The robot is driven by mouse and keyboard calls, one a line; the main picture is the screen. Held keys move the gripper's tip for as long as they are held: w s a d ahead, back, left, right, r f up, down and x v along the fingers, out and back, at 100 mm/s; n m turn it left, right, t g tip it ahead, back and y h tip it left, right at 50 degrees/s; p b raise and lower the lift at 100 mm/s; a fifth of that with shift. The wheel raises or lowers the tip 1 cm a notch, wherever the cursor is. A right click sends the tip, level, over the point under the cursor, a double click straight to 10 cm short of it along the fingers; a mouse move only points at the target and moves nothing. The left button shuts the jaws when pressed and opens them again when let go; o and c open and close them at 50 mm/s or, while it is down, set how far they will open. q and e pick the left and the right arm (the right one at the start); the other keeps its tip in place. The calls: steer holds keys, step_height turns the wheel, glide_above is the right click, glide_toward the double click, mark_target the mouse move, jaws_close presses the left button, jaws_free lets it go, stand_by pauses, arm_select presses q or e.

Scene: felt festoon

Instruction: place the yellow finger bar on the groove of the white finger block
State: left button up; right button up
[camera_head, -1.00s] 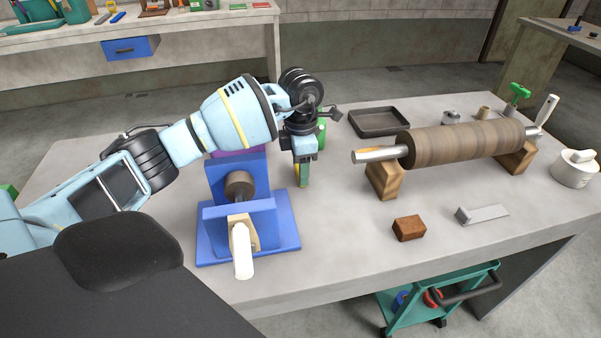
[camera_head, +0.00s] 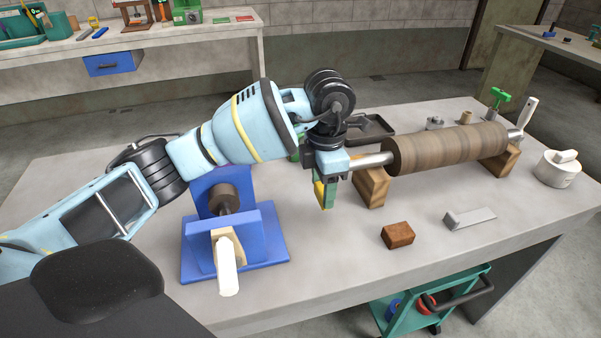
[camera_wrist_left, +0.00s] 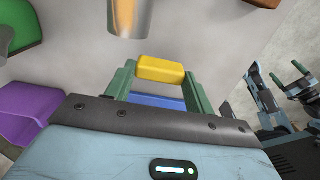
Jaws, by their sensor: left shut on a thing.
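My left gripper (camera_head: 325,192) is shut on the yellow finger bar (camera_wrist_left: 160,68). The bar lies across the green fingertips in the left wrist view; in the head view only a yellow sliver (camera_head: 319,193) shows beside the green fingers. The gripper hangs above the table, right of the blue stand and left of the brown block. I cannot tell for sure which thing is the white finger block; a pale grey-white piece (camera_head: 471,218) lies on the table at right, with no groove clear. Grey-blue parts with green tips at right in the left wrist view may be my right gripper (camera_wrist_left: 287,78).
A blue stand (camera_head: 265,235) with a white handle (camera_head: 227,268) is at left. A brown block (camera_head: 397,236) lies near the front edge. A large brown roller (camera_head: 445,150) on wooden supports lies behind, close to my left gripper. A white pot (camera_head: 557,173) is far right.

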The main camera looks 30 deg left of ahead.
arm_select(q)
steer(key=shift+s+d+r, duration=0.1)
steer(key=shift+s+d, duration=0.05)
steer(key=shift+d, duration=0.7)
steer(key=shift+s+d+r, duration=0.1)
steer(key=shift+s+d, duration=0.1)
steer(key=shift+d, duration=0.6)
steer(key=shift+s+d+r, duration=0.1)
steer(key=shift+s+d, duration=0.05)
steer(key=shift+d, duration=0.7)
